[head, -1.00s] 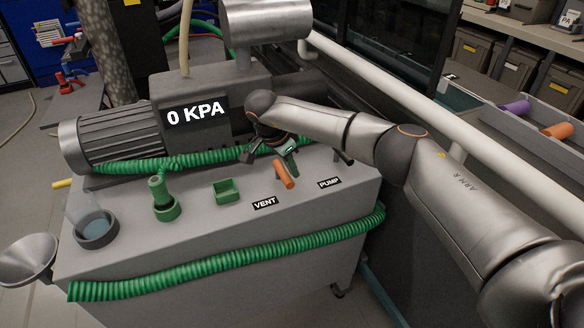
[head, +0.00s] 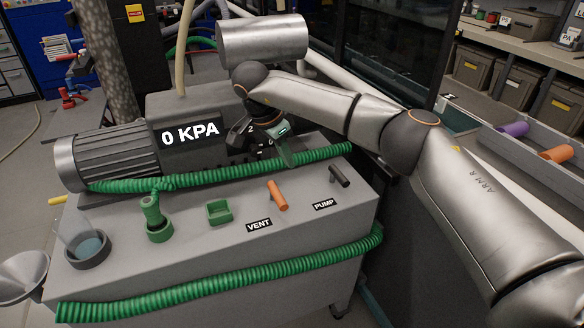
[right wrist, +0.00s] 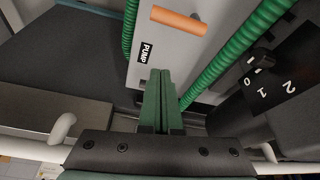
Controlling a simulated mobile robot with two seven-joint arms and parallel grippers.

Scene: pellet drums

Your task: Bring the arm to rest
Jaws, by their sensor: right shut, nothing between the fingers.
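My right arm (head: 345,112) reaches in from the right over the grey pump cart (head: 310,240). My right gripper (head: 288,158) hangs above the back of the cart top, behind the orange vent handle (head: 277,196) and the black pump handle (head: 340,176). Its green fingers (right wrist: 161,75) are shut together with nothing between them in the right wrist view. It looks apart from both handles, though its gap to the green hose behind is unclear. My left gripper is not in view.
A ribbed green hose (head: 220,175) runs across the cart's back. A display (head: 190,133) reads 0 KPA. A numbered dial (right wrist: 278,85) with a black knob is near the gripper. A silver cylinder (head: 262,38) and a white pipe (head: 345,82) stand behind the arm.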

